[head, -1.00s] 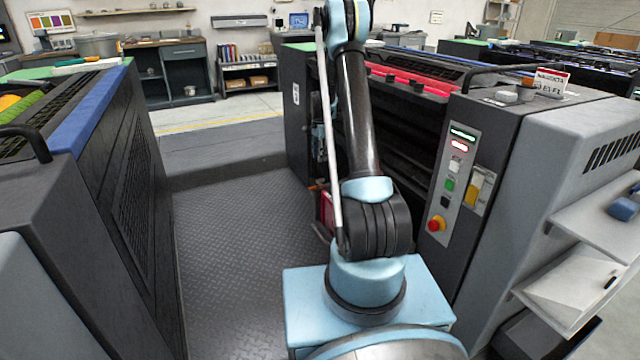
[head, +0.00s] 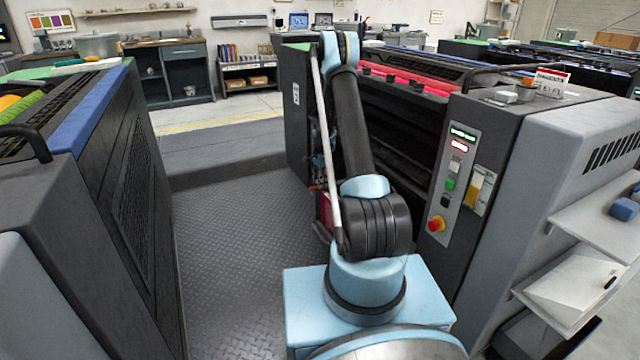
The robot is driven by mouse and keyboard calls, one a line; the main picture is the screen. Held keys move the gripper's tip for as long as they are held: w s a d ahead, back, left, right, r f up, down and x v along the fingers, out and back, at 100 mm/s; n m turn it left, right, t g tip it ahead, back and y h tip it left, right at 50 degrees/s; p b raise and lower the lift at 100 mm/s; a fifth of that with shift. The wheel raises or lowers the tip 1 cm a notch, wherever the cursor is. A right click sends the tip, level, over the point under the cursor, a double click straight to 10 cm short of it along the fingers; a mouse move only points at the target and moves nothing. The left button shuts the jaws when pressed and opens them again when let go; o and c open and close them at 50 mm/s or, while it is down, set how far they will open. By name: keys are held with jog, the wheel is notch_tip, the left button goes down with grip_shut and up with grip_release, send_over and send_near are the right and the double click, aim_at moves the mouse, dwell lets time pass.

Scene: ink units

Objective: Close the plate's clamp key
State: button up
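The plate's clamp key cannot be made out in the head view. The printing unit on the right, with a magenta sign (head: 551,83), has a red ink trough (head: 405,78) along its top and a dark open side (head: 405,130). My arm stands in front of this unit and hides part of it. My gripper is not in view; the arm's far end runs down behind its own upper links.
A dark press unit with a blue edge (head: 98,108) stands on the left. A ribbed floor plate (head: 235,240) lies clear between the units. A control panel with a red stop button (head: 436,225) faces the aisle. Shelves (head: 585,285) stick out at the right.

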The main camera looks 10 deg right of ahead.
jog(key=shift+f, duration=0.1)
grip_shut()
jog(key=shift+n, duration=0.3)
jog(key=n, duration=0.3)
jog(key=shift+n, duration=0.3)
jog(key=n, duration=0.4)
jog(key=shift+w+n, duration=0.1)
jog(key=shift+n, duration=0.2)
jog(key=n, duration=0.9)
